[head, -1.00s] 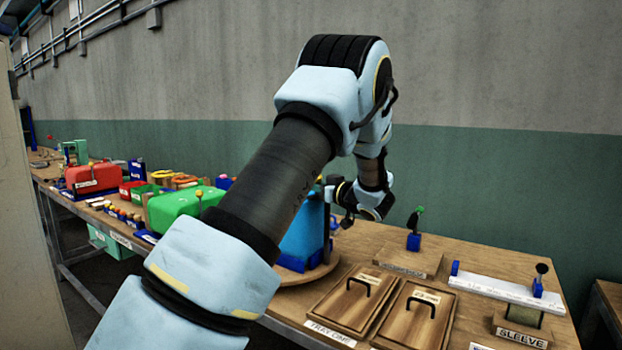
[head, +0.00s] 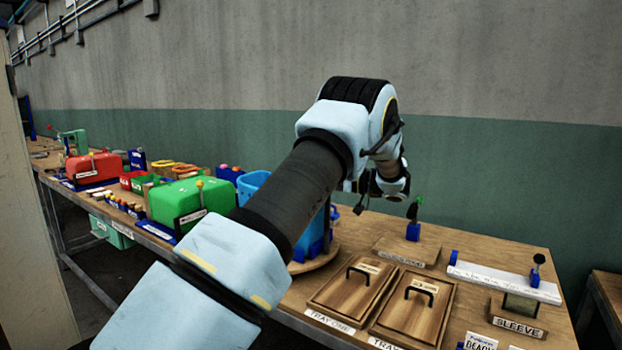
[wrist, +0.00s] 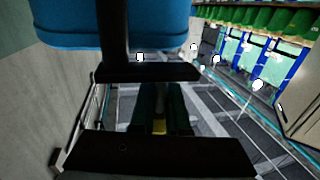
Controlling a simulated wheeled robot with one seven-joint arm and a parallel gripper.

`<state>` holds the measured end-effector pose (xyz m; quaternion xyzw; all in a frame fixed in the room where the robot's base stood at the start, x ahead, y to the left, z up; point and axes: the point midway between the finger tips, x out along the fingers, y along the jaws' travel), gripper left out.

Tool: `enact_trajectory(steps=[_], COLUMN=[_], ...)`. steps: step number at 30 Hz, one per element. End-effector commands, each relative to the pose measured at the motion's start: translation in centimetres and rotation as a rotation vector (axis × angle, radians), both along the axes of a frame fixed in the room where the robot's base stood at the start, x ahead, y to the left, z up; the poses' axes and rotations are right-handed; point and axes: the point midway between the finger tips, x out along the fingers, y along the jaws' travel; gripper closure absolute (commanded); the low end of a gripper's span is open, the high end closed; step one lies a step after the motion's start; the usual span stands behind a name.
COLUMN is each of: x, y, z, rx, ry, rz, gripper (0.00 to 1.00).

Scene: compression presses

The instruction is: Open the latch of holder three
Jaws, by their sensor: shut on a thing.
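A blue container (head: 252,184) in a darker blue holder stands on a round wooden base (head: 322,258); my arm hides much of it. I cannot read a number on it, and its latch is not clear in the head view. My gripper (wrist: 157,108) is in the lower middle of the wrist view, close to the blue container (wrist: 65,22) at the top. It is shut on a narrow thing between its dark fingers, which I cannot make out. A black upright part rises past it. In the head view my wrist is right of the holder, with its fingertips hidden.
Wooden tray lids (head: 353,292) with black handles lie in front. A green-topped lever (head: 413,222) on a blue base and a white bar (head: 503,280) stand to the right. Green (head: 190,205) and red (head: 93,168) boxes are at left. Bare wood lies between the fixtures.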

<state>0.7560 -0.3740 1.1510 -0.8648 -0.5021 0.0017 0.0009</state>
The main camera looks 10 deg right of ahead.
Motion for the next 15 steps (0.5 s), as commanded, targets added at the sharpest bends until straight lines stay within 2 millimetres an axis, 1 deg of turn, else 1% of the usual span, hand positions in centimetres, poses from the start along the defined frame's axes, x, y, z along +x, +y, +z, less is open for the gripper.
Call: enact_trajectory(steps=[1,9,10,15], x=[0.11,0.12,0.12,0.13], y=[0.10,0.13,0.13,0.11], z=[0.80,0.87,0.88,0.87], rx=[0.002,0.002,0.003,0.002], ry=[-0.014,-0.015,-0.015,-0.015], rz=[0.003,0.003,0.003,0.002], gripper=[1.00,1.00,0.83,0.64])
